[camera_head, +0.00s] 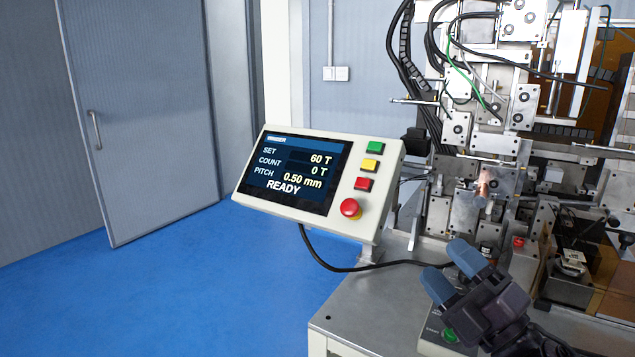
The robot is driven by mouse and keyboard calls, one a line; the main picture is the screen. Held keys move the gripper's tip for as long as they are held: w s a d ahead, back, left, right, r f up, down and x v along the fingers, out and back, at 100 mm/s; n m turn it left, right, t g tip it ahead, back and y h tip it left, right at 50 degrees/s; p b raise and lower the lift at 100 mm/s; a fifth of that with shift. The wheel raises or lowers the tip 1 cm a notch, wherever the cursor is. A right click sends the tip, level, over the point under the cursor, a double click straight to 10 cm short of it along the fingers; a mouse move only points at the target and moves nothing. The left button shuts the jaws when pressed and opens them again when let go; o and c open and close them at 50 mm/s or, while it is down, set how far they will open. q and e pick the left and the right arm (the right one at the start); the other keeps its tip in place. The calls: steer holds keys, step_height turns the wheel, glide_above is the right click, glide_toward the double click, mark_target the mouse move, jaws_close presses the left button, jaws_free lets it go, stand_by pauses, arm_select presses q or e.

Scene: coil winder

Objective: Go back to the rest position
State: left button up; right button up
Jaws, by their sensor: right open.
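My right gripper (453,271) shows at the lower right, dark with two blue-grey fingers. Its fingers are apart and nothing is between them. It is above a pale start box with a green button (450,335) on the machine table, and hides part of that box. My left gripper does not show. The coil winder (480,130) stands at the right, with a small copper-coloured coil (484,183) at its middle. The control panel (320,185) reads SET 60 T, COUNT 0 T, PITCH 0.50 mm and READY.
The grey table (365,310) has a bare front left corner. A black cable (340,268) runs from the panel across it. The panel carries a red emergency knob (350,208). Blue floor (190,290) lies open at the left, before a grey door (150,130).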

steer(key=s+d+f+m+g+h, duration=0.3)
steer(key=d+f+m+h, duration=0.2)
steer(key=f+m+h, duration=0.4)
steer(key=s+d+f+m+g+h, duration=0.25)
steer(key=d+f+m+h, duration=0.35)
steer(key=f+m, duration=0.45)
steer(key=s+a+f+m+g, duration=0.1)
steer(key=s+f+m+g, duration=0.2)
steer(key=s+f+g, duration=0.45)
steer(key=s+f+m+g, duration=0.2)
steer(key=s+f, duration=0.3)
steer(key=s, duration=0.6)
arm_select(q)
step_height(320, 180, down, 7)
steer(key=b, duration=0.7)
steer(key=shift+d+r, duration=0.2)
arm_select(e)
steer(key=w+f+t, duration=0.3)
steer(key=f, duration=0.5)
steer(key=w+f+t+y, duration=0.1)
steer(key=w+f+t, duration=0.3)
steer(key=f, duration=0.4)
steer(key=shift+a+f+n, duration=0.35)
steer(key=shift+f+n, duration=0.05)
steer(key=shift+n, duration=0.05)
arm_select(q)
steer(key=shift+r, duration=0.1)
arm_select(e)
steer(key=shift+w, duration=0.1)
steer(key=shift+c, duration=0.3)
